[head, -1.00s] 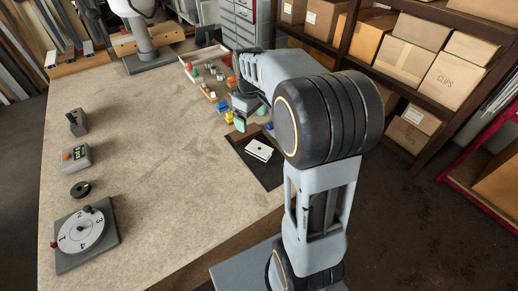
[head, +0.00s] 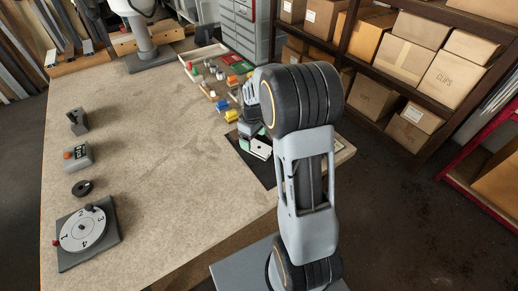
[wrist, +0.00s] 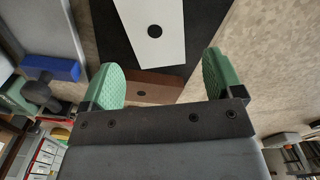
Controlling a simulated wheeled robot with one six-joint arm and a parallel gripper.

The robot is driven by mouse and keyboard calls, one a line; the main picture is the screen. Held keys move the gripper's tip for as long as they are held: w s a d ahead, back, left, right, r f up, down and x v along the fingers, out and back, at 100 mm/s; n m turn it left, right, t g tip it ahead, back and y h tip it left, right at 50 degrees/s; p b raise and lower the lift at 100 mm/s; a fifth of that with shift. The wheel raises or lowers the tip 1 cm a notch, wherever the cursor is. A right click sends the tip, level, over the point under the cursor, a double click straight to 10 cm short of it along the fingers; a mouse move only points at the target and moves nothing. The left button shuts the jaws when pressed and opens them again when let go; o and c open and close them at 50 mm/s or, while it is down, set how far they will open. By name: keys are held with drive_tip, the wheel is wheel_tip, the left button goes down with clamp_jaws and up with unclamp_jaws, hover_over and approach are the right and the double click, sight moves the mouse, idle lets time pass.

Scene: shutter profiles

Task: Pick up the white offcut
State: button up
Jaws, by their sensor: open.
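The white offcut (wrist: 152,28) is a flat piece with a dark round hole, lying on a black mat (wrist: 205,32) in the wrist view. In the head view the white offcut (head: 260,149) is partly hidden by my arm. My gripper (wrist: 160,76) is open, its two green pads apart with nothing held between them. The white offcut lies beyond the fingertips, towards the top of the wrist view. A brown piece (wrist: 140,84) with a dark hole shows between the pads, beside the white offcut's near end.
A blue block (wrist: 50,68) and a dark knobbed part lie left of the gripper in the wrist view. A tray (head: 187,62) of small coloured parts stands further back. A numbered dial (head: 83,232) sits at the left; the table's middle is clear.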

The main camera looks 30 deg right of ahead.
sight(254, 145)
drive_tip(key=shift+s+f, duration=0.1)
drive_tip(key=shift+f, duration=1.5)
drive_tip(key=shift+c, duration=0.3)
drive_tip(key=c, duration=1)
drive_tip(key=shift+o, duration=0.2)
drive_tip(key=shift+r, duration=0.15)
